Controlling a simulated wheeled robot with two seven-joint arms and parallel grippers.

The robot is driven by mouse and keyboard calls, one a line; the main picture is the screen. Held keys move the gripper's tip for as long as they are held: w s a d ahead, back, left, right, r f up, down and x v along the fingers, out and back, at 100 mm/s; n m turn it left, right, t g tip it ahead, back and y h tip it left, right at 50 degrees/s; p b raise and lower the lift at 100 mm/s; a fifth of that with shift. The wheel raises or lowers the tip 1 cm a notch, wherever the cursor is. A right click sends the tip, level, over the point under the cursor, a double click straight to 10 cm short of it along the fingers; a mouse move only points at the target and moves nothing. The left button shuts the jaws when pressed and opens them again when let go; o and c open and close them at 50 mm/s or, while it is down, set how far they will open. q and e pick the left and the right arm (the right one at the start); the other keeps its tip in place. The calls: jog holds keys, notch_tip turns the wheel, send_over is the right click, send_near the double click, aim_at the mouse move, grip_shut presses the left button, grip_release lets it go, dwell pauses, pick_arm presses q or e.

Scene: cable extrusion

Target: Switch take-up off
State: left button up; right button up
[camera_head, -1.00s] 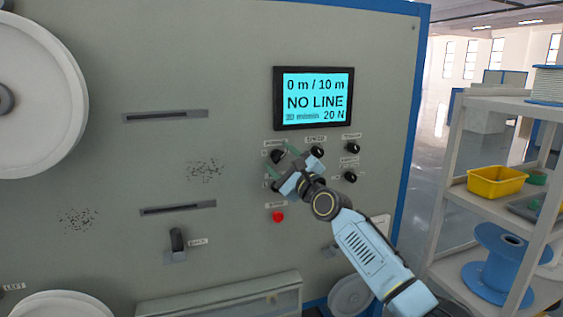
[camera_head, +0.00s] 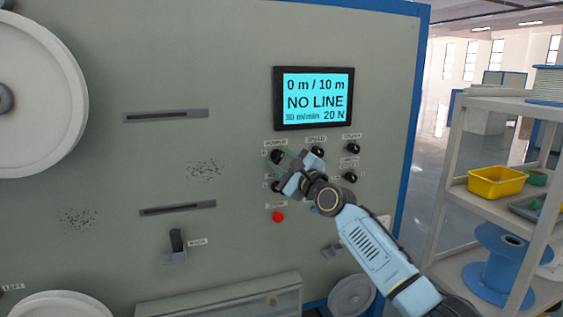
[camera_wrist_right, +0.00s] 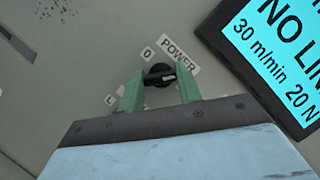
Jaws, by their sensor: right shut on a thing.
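My right gripper (camera_head: 285,165) is at the upper left black knob (camera_head: 276,155) of the knob group below the screen. In the right wrist view its two green fingers (camera_wrist_right: 161,86) are shut on this knob (camera_wrist_right: 160,75), one on each side. The label beside this knob reads POWER (camera_wrist_right: 180,54), with an O mark (camera_wrist_right: 148,53) nearby. A white pointer mark on the knob points to the right in that view. No readable take-up label shows; the head view labels are too small to read. My left gripper is not in view.
The screen (camera_head: 314,98) reads "0 m / 10 m, NO LINE, 30 m/min, 20 N". A red button (camera_head: 278,217) sits below the gripper, and more black knobs (camera_head: 352,148) sit to its right. A lever switch (camera_head: 177,242) is lower left. Shelves (camera_head: 470,202) stand at right.

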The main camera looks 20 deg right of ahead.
jog(key=n+g, duration=0.1)
jog(key=n, duration=0.2)
jog(key=shift+r+y, duration=0.1)
jog(key=shift+y, duration=0.2)
jog(key=n+g+p, duration=0.1)
jog(key=n, duration=0.1)
jog(key=shift+r+n+p, duration=0.15)
jog(key=shift+n+p, duration=0.2)
jog(key=shift+n, duration=0.05)
jog(key=shift+n+g+p, duration=0.5)
jog(key=shift+n+p, duration=0.25)
jog(key=shift+n, duration=0.05)
jog(key=n+p, duration=0.2)
jog(key=n+g+h+p, duration=0.1)
jog(key=n+p, duration=0.1)
jog(key=p, duration=0.1)
jog(key=shift+r+n+g+h, duration=0.2)
jog(key=shift+n+g+h, duration=0.1)
jog(key=shift+n+p, duration=0.6)
jog(key=shift+p, duration=0.05)
jog(key=shift+f+n+g+h+p, duration=0.15)
jog(key=shift+n+g+h+p, duration=0.2)
jog(key=shift+n+h, duration=0.3)
jog(key=shift+n, duration=0.25)
jog(key=o, duration=1)
